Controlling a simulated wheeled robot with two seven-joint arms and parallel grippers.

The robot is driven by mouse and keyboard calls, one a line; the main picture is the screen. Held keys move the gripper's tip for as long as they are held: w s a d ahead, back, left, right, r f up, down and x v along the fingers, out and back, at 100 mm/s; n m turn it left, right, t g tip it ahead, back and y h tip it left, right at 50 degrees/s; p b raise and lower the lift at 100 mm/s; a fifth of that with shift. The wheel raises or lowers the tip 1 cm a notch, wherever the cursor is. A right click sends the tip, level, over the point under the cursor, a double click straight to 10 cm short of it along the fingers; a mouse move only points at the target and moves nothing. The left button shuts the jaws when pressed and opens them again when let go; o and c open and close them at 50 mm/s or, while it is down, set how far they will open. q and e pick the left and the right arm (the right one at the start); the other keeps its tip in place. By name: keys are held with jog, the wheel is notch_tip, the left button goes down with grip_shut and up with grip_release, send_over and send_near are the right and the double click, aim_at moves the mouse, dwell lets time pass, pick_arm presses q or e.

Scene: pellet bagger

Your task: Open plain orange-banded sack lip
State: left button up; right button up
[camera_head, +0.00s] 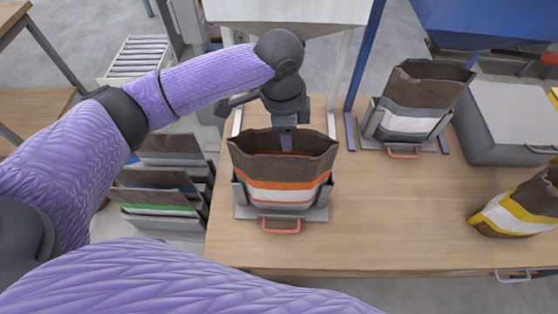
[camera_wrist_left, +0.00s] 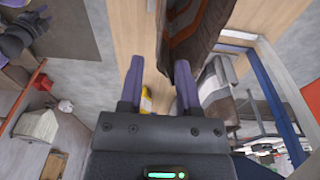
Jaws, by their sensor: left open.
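The orange-banded sack (camera_head: 285,188) is brown with orange and white bands. It stands upright in a grey holder (camera_head: 245,213) with a red handle on the wooden table; its mouth gapes and shows some of the inside. My left gripper (camera_head: 287,143) points down at the far side of that mouth, fingers partly hidden by its wrist. In the left wrist view its two purple fingers (camera_wrist_left: 158,68) are apart with nothing held between them. The sack (camera_wrist_left: 190,30) is close beside the right-hand finger; I cannot tell whether they touch. My right gripper is not seen.
A white-banded sack (camera_head: 413,100) stands in another holder at the back right. A rack of folded sacks (camera_head: 160,190) is left of the table (camera_head: 400,220). Blue posts rise behind.

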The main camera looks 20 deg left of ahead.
aim_at(289, 156)
pick_arm(q)
jog(key=shift+d+f+y, duration=0.4)
jog(key=shift+d+y, duration=0.1)
jog(key=shift+d, duration=0.05)
jog(key=f, duration=0.6)
jog(key=f+b, duration=0.1)
jog(key=f, duration=0.2)
jog(key=shift+a, duration=0.3)
jog(key=shift+r, duration=0.1)
grip_shut()
